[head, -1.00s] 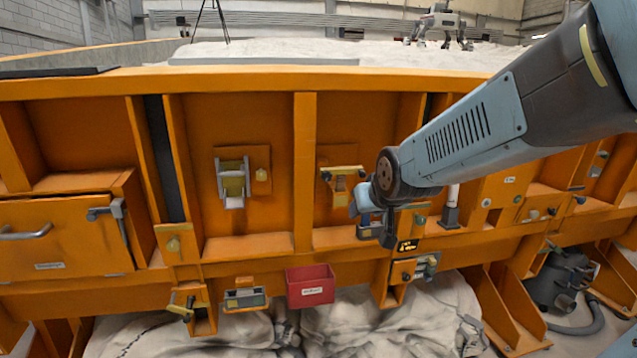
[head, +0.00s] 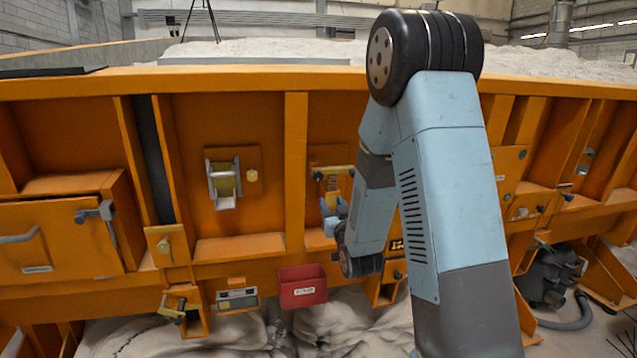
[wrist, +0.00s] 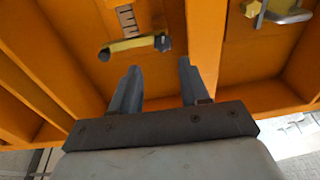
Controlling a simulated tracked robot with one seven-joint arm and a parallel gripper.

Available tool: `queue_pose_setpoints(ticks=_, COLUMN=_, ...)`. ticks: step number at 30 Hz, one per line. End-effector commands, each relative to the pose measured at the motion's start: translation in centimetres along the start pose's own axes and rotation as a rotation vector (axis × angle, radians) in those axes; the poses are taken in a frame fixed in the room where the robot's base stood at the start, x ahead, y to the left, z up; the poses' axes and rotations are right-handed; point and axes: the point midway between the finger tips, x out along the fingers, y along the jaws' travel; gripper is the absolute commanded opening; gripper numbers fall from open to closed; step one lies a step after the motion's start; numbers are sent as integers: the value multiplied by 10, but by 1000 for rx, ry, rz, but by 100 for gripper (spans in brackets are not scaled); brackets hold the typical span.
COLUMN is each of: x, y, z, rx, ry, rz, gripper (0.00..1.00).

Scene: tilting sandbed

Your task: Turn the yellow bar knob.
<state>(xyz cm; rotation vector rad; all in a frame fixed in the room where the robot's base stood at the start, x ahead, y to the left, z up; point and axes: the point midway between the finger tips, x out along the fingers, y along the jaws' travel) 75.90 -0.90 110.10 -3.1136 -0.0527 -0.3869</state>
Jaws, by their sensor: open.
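Several yellow parts show on the orange panel, and I cannot tell for certain which is the bar knob. A yellow bar with dark ends (head: 340,171) sits across a marked scale, right of the central post; it also shows in the wrist view (wrist: 134,44), top left. A yellow knob on a square plate (head: 165,245) is at the left, and a yellow-ended handle (head: 172,312) is below it. My gripper (wrist: 158,68) is open, with nothing between its fingers, apart from the scale's bar. In the head view my gripper (head: 334,212) is partly hidden by my arm.
A winch-like roller (head: 223,183) with a small yellow knob (head: 252,175) is left of the post (head: 295,170). A red box (head: 302,288) and a small display (head: 238,299) are below. Orange ribs project beside the gripper.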

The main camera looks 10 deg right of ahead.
Motion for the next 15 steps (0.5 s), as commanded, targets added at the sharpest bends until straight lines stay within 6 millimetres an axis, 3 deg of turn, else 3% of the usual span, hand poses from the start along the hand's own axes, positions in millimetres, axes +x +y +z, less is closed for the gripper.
queue_pose_setpoints(ticks=3, x=-3, y=0, z=11, rx=2, ry=69, rz=-5, gripper=46)
queue_pose_setpoints(ticks=9, x=-7, y=0, z=16, rx=4, ry=137, rz=-10, gripper=46)
queue_pose_setpoints(ticks=15, x=7, y=0, z=13, rx=4, ry=149, rz=-11, gripper=46)
